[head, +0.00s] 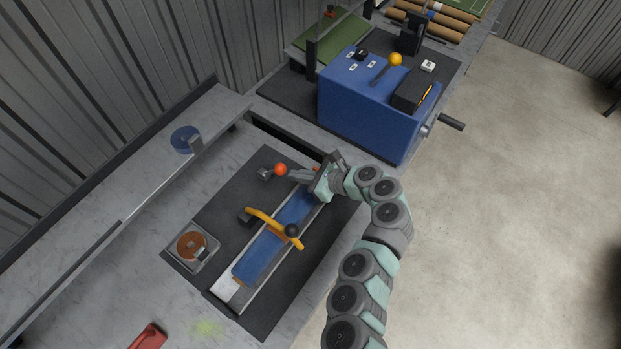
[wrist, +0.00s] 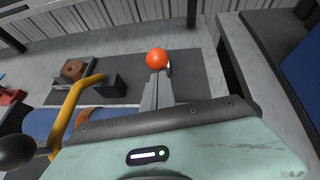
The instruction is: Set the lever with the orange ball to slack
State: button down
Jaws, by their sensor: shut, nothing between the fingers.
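The orange ball (head: 280,169) tops a short lever by a small dark block (head: 265,174) at the far end of the dark mat. My gripper (head: 292,174) is shut and empty, its fingertips right beside the ball on its right in the head view. In the wrist view the ball (wrist: 156,59) sits just past the tips of my shut fingers (wrist: 157,76). I cannot tell whether they touch it. The lever's shaft is mostly hidden, and no slack marking is readable.
A blue bed with a yellow curved handle (head: 262,216) and a black knob (head: 292,230) lies beside the lever. A blue box (head: 365,115) behind carries a yellow-ball lever (head: 395,59). The wall shelf (head: 120,225) runs along the left.

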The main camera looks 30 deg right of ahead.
jog(key=shift+w+a+r, duration=0.1)
jog(key=shift+w+a, duration=0.1)
jog(key=shift+w, duration=0.05)
